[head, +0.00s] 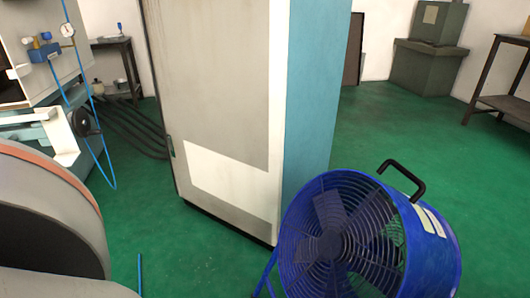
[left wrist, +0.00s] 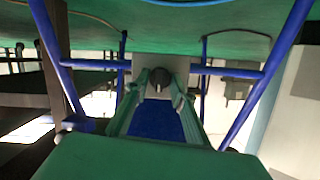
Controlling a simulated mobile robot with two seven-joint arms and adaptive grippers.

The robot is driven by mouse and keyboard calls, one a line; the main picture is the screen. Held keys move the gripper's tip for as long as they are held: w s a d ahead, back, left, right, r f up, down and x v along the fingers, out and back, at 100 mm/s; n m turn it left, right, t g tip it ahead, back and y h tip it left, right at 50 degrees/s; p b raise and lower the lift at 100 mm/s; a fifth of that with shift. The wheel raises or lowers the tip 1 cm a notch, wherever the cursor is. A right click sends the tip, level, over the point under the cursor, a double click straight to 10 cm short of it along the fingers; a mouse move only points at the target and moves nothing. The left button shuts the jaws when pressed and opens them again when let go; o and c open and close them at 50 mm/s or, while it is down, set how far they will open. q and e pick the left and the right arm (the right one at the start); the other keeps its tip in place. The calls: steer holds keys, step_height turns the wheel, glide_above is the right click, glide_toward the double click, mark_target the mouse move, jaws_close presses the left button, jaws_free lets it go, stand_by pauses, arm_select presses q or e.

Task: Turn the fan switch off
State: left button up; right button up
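The blue drum fan (head: 370,235) stands on the floor at the lower right of the head view, its grille facing me. No switch shows on it there. In the left wrist view, a dark round knob (left wrist: 157,73) with a pale mark sits on a grey plate (left wrist: 190,66), inside a frame of blue tubes (left wrist: 95,64). My left gripper (left wrist: 164,84) points at this knob, its greenish fingers apart on either side. A blue surface (left wrist: 155,118) shows between the fingers. Whether the fingertips touch the knob is unclear. My right gripper is in neither view.
A tall grey cabinet (head: 215,85) with a teal side stands behind the fan. Blue hoses and a gauge (head: 67,30) hang from a machine at left. Green floor (head: 400,140) is open at right.

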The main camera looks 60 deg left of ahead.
arm_select(q)
steer(key=shift+o, duration=1.3)
steer(key=v, duration=1.2)
